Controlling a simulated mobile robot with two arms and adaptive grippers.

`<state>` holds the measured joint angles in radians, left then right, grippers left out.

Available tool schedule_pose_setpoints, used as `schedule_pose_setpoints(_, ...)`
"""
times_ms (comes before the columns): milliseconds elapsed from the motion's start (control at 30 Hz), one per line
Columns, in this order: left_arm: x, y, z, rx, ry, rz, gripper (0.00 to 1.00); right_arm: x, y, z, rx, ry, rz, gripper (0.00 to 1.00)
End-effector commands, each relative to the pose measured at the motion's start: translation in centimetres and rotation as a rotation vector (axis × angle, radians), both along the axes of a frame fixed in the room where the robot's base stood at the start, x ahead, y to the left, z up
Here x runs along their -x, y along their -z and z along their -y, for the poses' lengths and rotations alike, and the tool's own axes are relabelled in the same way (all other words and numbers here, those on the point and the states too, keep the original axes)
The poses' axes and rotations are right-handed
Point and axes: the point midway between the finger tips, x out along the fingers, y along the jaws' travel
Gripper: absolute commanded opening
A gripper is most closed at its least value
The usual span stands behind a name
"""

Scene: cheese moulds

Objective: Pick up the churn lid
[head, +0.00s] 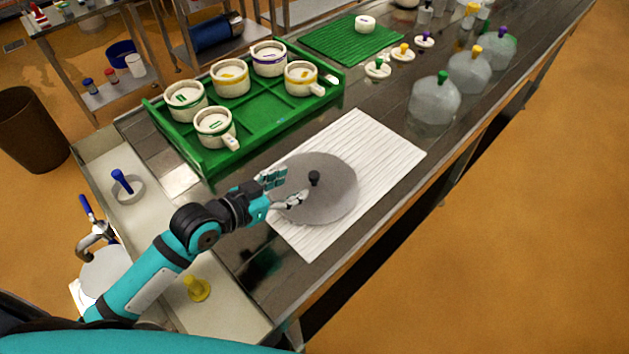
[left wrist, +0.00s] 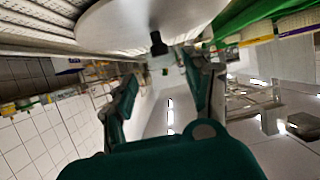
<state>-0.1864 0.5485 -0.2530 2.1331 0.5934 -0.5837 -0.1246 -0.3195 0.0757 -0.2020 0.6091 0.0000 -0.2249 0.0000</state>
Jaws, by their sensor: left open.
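The churn lid (head: 333,201) is a round grey disc with a small dark knob (head: 314,177) in its middle. It lies on the white ribbed mat (head: 378,150) on the steel counter. My left gripper (head: 289,188) is over the left part of the lid, its fingers spread and pointing at the knob. The gripper is open and empty. In the left wrist view the lid (left wrist: 120,24) is at the top, and the knob (left wrist: 157,43) shows beyond and between the two open fingers. I cannot tell whether a finger touches the lid. My right gripper is out of view.
A green tray (head: 241,143) with several white moulds stands behind the mat. Clear jars (head: 433,102) with coloured knobs and a green mat (head: 345,45) are farther right. A sink area with a blue-handled tool (head: 122,180) and yellow plunger-like piece (head: 197,289) is left.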

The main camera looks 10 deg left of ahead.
Motion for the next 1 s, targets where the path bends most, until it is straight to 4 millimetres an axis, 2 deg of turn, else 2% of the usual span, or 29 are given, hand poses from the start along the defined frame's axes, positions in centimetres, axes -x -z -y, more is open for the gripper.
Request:
schedule_pose_setpoints(133,-2.1,0.9,1.2,0.002,-0.002,0.000,0.53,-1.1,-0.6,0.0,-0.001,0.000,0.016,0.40)
schedule_pose_setpoints(300,-3.0,1.4,1.9,0.000,0.000,0.000,0.53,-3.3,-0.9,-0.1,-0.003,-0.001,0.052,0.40)
schedule_pose_setpoints(367,-3.3,1.6,2.1,-0.001,0.000,-0.001,0.53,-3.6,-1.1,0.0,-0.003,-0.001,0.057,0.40)
schedule_pose_setpoints(700,-6.7,3.7,4.1,0.000,0.000,0.000,0.53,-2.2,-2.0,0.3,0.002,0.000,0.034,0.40)
schedule_pose_setpoints(967,-6.9,3.9,4.3,-0.001,0.001,-0.001,0.53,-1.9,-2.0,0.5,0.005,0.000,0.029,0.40)
schedule_pose_setpoints(1000,-6.9,3.9,4.2,-0.001,0.001,-0.001,0.49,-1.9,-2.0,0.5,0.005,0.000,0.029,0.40)
